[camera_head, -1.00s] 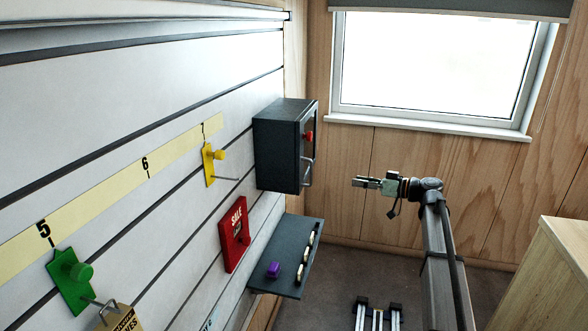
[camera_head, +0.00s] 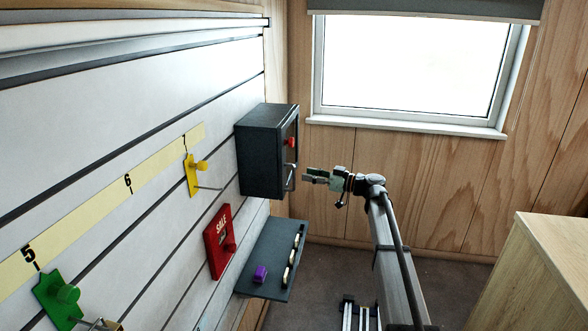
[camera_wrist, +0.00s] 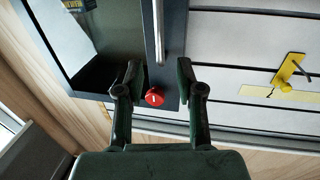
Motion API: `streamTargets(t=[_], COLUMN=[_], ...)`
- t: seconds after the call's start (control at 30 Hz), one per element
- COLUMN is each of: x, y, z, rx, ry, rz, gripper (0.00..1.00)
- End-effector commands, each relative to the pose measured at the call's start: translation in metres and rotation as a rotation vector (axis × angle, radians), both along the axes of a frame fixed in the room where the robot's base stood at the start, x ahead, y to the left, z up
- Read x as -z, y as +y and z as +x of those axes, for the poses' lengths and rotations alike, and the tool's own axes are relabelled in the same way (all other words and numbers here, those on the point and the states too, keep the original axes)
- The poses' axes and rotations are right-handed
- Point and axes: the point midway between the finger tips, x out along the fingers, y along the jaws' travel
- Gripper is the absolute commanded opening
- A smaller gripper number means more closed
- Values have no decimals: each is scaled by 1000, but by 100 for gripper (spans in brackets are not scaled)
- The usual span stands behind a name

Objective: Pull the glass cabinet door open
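The dark grey cabinet (camera_head: 262,150) is mounted on the slatted wall, and its door looks closed. The dark glass pane of the door (camera_wrist: 105,32) shows in the wrist view. A silver vertical bar handle (camera_head: 290,178) sits on the door's frame; it also shows in the wrist view (camera_wrist: 158,30). A red knob (camera_head: 291,142) is on the same frame, and in the wrist view (camera_wrist: 154,97) too. My gripper (camera_head: 306,177) is just right of the handle in the head view. In the wrist view, its fingers (camera_wrist: 159,76) are spread and empty, lined up either side of the handle's line. Contact cannot be told.
A small grey shelf (camera_head: 262,285) with a purple item (camera_head: 260,274) hangs below the cabinet. A wooden cupboard (camera_head: 540,270) stands at the right.

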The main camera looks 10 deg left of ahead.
Motion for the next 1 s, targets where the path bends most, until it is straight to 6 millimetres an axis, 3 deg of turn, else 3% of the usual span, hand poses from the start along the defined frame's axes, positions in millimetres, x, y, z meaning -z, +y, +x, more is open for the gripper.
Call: streamTargets(t=[0.2,0.4,0.8,0.87,0.9,0.93,1.0], x=[-3,-1,0,0,0,0,0], y=[39,58,63,63,63,63,63], z=[12,18,20,20,20,20,20], rx=[-2,-1,1,1,0,0,0], ry=[1,0,0,0,0,0,0], rz=[0,0,0,0,0,0,0], gripper=[37,37,37,20,5,0,0])
